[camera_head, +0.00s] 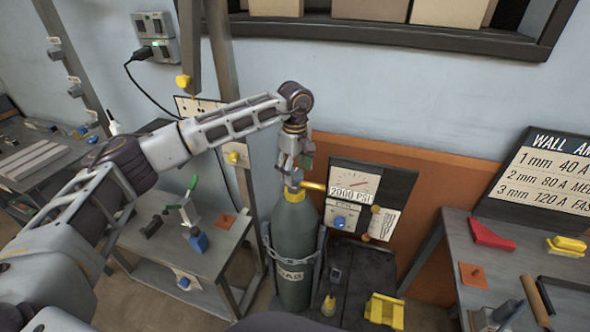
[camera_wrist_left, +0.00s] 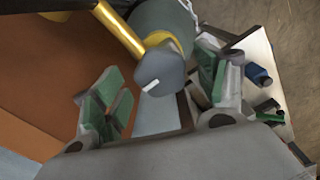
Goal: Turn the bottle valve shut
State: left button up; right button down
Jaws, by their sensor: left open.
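The gas bottle (camera_head: 290,255) is a dark green cylinder standing upright, with a chain around it. Its valve has a yellow collar and a brass stem. In the left wrist view a round grey valve knob (camera_wrist_left: 160,75) with a white mark faces the camera, and the bottle (camera_wrist_left: 160,20) lies behind it. My left gripper (camera_head: 293,170) points down at the top of the bottle. In the wrist view my left gripper (camera_wrist_left: 165,95) is open, with green-padded fingers on either side of the knob and visible gaps. My right gripper is not in view.
A gauge panel (camera_head: 358,180) reading 2000 PSI stands right of the valve. A workbench (camera_head: 165,250) with tools is at left, and another table (camera_head: 450,235) with red and yellow items is at right. A yellow block (camera_head: 384,311) lies near the bottle's foot.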

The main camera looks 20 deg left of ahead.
aim_at(295, 172)
pick_arm(q)
notch_tip(295, 172, up, 12)
dwell(0.9)
dwell(0.4)
